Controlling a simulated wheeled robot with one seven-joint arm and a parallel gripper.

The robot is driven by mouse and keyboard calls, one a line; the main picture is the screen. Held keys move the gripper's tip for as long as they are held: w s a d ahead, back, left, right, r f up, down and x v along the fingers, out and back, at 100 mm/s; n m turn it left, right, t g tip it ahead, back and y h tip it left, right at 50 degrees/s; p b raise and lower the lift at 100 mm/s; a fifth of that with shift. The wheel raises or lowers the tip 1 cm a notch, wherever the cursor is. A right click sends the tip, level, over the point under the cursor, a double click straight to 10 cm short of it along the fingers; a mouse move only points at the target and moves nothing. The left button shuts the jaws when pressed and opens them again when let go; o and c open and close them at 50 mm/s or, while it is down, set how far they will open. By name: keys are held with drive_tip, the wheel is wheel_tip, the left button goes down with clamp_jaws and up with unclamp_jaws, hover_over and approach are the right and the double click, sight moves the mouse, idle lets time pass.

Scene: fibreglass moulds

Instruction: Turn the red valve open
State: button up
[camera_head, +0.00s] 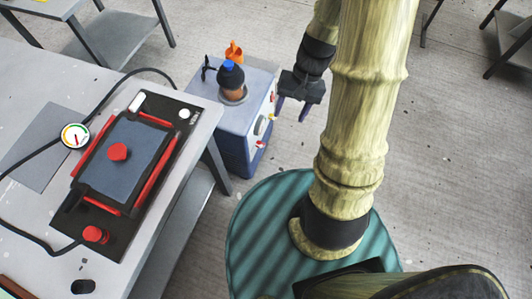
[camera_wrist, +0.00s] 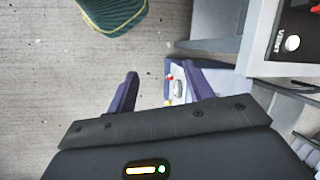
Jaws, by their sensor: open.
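My gripper (camera_head: 292,109) is open and empty, hanging beside the front of a blue and grey box unit (camera_head: 238,151). Small red, yellow and white fittings (camera_head: 262,125) are on that face. The wrist view shows the open gripper (camera_wrist: 162,74) with a small red fitting (camera_wrist: 169,77) and a white one (camera_wrist: 178,89) between the fingers, farther off. Two larger red knobs are on the table: one in the middle of a framed panel (camera_head: 118,152), one at the panel's near corner (camera_head: 95,234). I cannot tell which red part is the valve.
The grey table (camera_head: 181,221) on the left carries the panel, a round gauge (camera_head: 75,135) and black hoses. The floor right of the unit is clear.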

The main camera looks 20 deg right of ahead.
sight(264, 146)
drive_tip(key=w+d+f+m+t+y+b, duration=0.2)
drive_tip(key=f+b, duration=1)
drive_tip(key=f, duration=0.6)
drive_tip(key=w+d+f+m+t+y+b, duration=0.3)
drive_tip(key=d+f+m+t+y+b, duration=0.2)
drive_tip(key=f+b, duration=0.7)
drive_tip(key=w+d+f+m+t+y+b, duration=0.3)
drive_tip(key=f+b, duration=1)
drive_tip(key=f, duration=1.3)
drive_tip(key=d+m+t+y, duration=0.1)
drive_tip(key=d+m+t, duration=0.1)
drive_tip(key=shift+w+t, duration=0.15)
drive_tip(key=shift+t, duration=0.15)
drive_tip(key=shift+d, duration=0.1)
drive_tip(key=b+x, duration=0.5)
drive_tip(key=x, duration=1.2)
drive_tip(key=shift+w+a, duration=0.1)
drive_tip(key=shift+a, duration=0.15)
